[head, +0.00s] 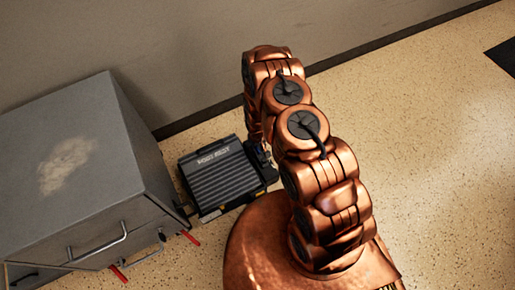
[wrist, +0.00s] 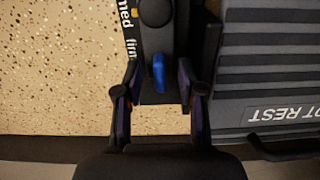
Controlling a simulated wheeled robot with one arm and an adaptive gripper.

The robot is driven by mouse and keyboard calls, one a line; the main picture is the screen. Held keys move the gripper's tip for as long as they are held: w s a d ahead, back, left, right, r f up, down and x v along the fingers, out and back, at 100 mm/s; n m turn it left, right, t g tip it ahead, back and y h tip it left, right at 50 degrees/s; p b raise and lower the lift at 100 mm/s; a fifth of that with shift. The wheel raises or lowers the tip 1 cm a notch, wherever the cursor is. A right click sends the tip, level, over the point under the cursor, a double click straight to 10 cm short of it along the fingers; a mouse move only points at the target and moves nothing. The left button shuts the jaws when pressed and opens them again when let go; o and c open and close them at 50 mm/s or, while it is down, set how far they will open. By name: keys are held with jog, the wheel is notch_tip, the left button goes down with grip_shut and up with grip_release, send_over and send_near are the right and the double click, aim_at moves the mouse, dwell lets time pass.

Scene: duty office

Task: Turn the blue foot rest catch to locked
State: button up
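The foot rest (head: 222,176) is a dark ribbed pad on the floor, left of my arm. Its ribbed top and "FOOT REST" lettering also show at the right of the wrist view (wrist: 270,70). The blue catch (wrist: 158,72) is a small narrow lever below a dark round knob, beside the foot rest's edge. My gripper (wrist: 158,84) is open, with one finger on each side of the blue catch and gaps visible between. I cannot tell whether the fingertips are at its height. In the head view my arm hides the catch and most of the gripper.
A grey metal cabinet (head: 60,160) with handles stands close left of the foot rest. Red pieces (head: 190,237) stick out at its base. The wall (head: 180,60) runs behind. Speckled floor (head: 430,130) is open to the right, with a dark mat (head: 504,56) far right.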

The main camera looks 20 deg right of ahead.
notch_tip(320, 180, up, 12)
dwell(1.1)
dwell(0.5)
notch_tip(320, 180, up, 26)
jog(key=p, duration=0.9)
send_over(258, 149)
jog(key=s, duration=0.2)
jog(key=s+d+r+m+p, duration=0.1)
jog(key=s+r+p, duration=0.2)
jog(key=r, duration=0.7)
jog(key=s+r+p, duration=0.3)
jog(key=s+r, duration=0.1)
jog(key=r, duration=0.6)
jog(key=s+r+m+g+p, duration=0.1)
jog(key=s+r+p, duration=1.2)
jog(key=s+r, duration=1)
notch_tip(258, 149, up, 5)
jog(key=shift+s+a+f+g+p, duration=0.1)
jog(key=shift+s+a+g+p, duration=0.2)
jog(key=shift+g+p, duration=0.1)
